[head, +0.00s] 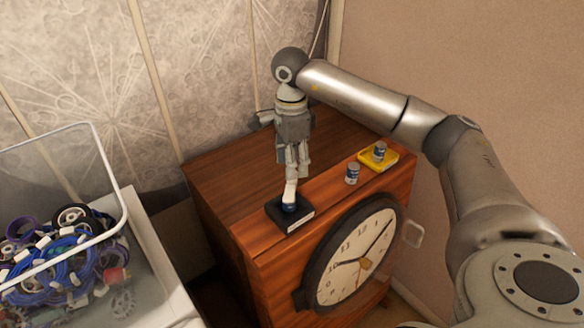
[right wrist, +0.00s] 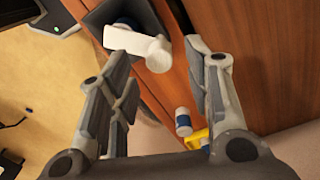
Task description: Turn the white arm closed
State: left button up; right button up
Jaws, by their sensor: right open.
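The white arm (head: 291,190) stands on a small dark block (head: 276,210) near the front edge of the wooden cabinet's top. In the right wrist view the white arm (right wrist: 135,43) reaches out from the dark block (right wrist: 97,19), with a blue part at its root. My right gripper (head: 298,172) points down just above the white arm in the head view. In the right wrist view its two fingers (right wrist: 163,65) are spread with nothing held between them, and the white arm lies just beyond the tips. I cannot tell whether they touch it. My left gripper is not in view.
A small can (head: 353,174) stands on the cabinet top (head: 232,172), beside a yellow tray (head: 372,163) holding another can (head: 380,150). A large round clock (head: 345,265) is on the cabinet's front. A clear bin (head: 122,205) of cables and wheels is at the left.

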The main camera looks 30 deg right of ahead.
notch_tip(320, 180, up, 9)
jog(key=shift+r, duration=0.2)
